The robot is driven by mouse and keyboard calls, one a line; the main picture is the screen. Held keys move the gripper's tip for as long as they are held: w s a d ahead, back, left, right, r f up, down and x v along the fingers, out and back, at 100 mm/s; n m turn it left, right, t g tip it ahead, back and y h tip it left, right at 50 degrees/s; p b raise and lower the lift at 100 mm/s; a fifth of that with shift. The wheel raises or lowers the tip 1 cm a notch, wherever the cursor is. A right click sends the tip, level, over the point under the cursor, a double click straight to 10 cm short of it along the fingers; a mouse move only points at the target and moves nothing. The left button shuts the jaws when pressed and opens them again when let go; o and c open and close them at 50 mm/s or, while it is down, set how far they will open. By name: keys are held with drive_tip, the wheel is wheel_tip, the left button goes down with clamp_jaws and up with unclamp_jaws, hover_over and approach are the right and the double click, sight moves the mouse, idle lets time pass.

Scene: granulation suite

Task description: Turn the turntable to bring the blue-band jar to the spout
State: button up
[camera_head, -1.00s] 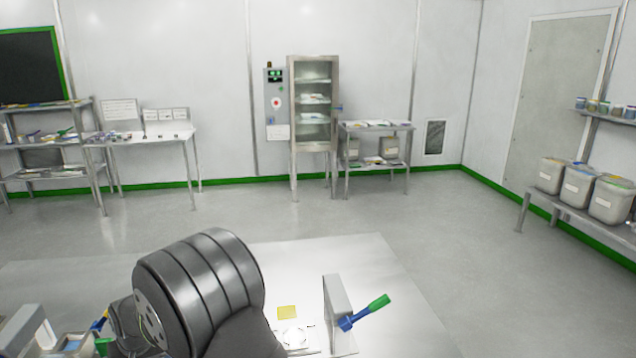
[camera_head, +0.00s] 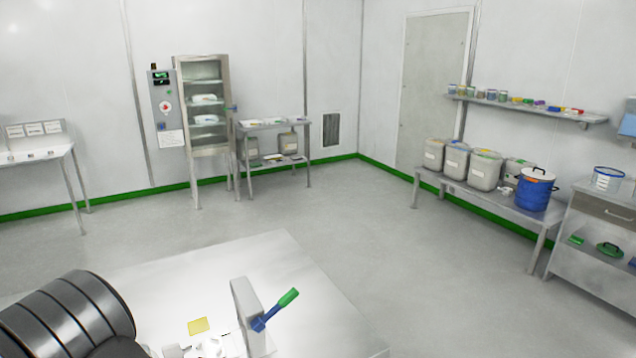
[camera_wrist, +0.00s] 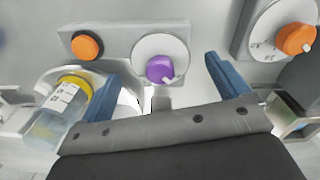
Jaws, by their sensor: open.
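In the wrist view my gripper (camera_wrist: 163,70) is open, its two blue fingers wide apart with nothing held between them. A purple knob (camera_wrist: 160,69) on a white round dial lies ahead between the fingertips; I see no clear contact. A clear jar with a yellow band (camera_wrist: 59,112) is at the left, close to the left finger and partly behind it. A white curved rim (camera_wrist: 72,72) shows behind that jar; I cannot tell if it is the turntable. I can make out neither a blue-band jar nor a spout.
An orange button (camera_wrist: 87,46) sits left of the purple knob, and an orange knob (camera_wrist: 296,38) on another dial at the right. In the head view an upright grey plate (camera_head: 247,312) with a blue-and-green lever (camera_head: 275,309) stands on the bench (camera_head: 318,318). A yellow square (camera_head: 198,326) lies beside it.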

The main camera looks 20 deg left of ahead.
drive_tip(key=shift+c, duration=1.3)
drive_tip(key=s+a+r+n+g+y, duration=0.1)
drive_tip(key=s+a+r, duration=0.15)
drive_tip(key=r, duration=0.25)
drive_tip(key=s+a+r+g+y, duration=0.1)
drive_tip(key=s+a+r+y, duration=0.15)
drive_tip(key=r, duration=0.25)
drive_tip(key=w+r+n+g+y, duration=0.15)
drive_tip(key=w+r, duration=0.25)
drive_tip(key=r, duration=0.8)
drive_tip(key=w+d+r+n+t, duration=0.2)
drive_tip(key=w+d, duration=0.5)
drive_tip(key=w, duration=0.2)
drive_tip(key=w+d+r+n+t, duration=0.2)
drive_tip(key=w+d, duration=0.5)
drive_tip(key=w, duration=0.2)
drive_tip(key=shift+g, duration=0.25)
drive_tip(key=x, duration=1.7)
drive_tip(key=shift+s+d+f, duration=0.2)
drive_tip(key=shift+d+f, duration=0.05)
drive_tip(key=shift+f, duration=0.15)
